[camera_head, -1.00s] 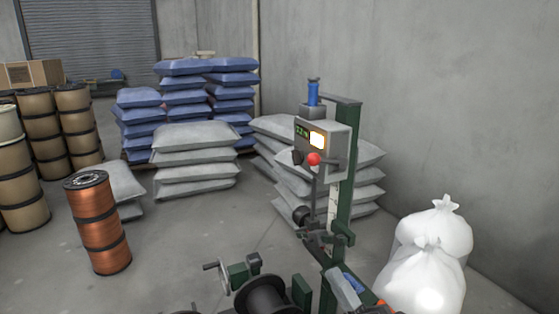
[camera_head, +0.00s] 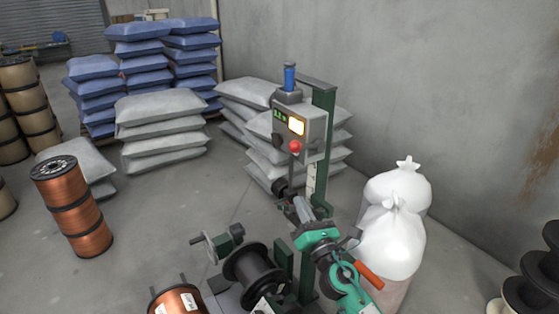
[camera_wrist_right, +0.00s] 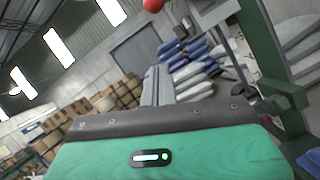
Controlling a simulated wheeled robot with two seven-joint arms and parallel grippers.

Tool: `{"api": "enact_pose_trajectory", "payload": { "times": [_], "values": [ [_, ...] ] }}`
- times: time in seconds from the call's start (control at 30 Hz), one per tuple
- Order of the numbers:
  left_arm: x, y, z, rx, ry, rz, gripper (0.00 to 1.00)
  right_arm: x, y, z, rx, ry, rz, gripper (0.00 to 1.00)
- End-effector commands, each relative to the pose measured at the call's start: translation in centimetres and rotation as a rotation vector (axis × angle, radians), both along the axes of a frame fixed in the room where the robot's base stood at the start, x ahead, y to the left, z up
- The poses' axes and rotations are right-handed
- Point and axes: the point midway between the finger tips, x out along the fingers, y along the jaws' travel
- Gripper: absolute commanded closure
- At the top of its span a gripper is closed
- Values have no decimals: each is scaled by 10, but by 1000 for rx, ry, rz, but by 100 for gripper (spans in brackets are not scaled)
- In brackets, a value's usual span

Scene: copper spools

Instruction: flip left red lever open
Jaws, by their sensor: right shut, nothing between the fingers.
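A red ball knob (camera_head: 295,147) sits on the front of the grey control box (camera_head: 302,125) on a green post. It also shows at the top of the right wrist view (camera_wrist_right: 153,5), above the fingertips. A second red-orange lever-like bar (camera_head: 370,275) sticks out low at the right, partly behind my arm. I cannot tell which of these is the left red lever. My right gripper (camera_head: 301,207) is shut and empty, below the knob and apart from it; its fingers (camera_wrist_right: 157,84) are together in the wrist view. My left gripper is not in view.
The green post (camera_head: 324,100) stands close beside my right gripper. A black reel (camera_head: 252,270) and a crank (camera_head: 215,241) are low in front. A copper spool (camera_head: 72,205) stands left, white bags (camera_head: 395,235) right, grey sacks (camera_head: 160,140) behind. Floor is open at centre left.

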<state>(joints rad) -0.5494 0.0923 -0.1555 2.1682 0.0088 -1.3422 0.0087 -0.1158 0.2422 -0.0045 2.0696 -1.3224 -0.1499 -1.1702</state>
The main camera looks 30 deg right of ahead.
Motion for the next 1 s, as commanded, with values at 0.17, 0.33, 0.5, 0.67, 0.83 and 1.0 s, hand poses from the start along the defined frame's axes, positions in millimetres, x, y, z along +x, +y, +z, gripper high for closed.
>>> {"api": "enact_pose_trajectory", "payload": {
  "times": [0.17,0.33,0.5,0.67,0.83,1.0],
  "values": [
    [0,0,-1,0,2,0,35,0,0,0,-1,0,0,100],
    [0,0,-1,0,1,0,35,1,0,1,1,0,0,100],
    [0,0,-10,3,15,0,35,15,0,8,2,-1,1,100],
    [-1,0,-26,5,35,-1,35,41,-1,19,3,-2,1,100],
    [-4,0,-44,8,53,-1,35,70,-2,30,3,-1,2,100],
    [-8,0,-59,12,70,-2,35,96,-4,41,3,-1,2,100]
  ]
}}
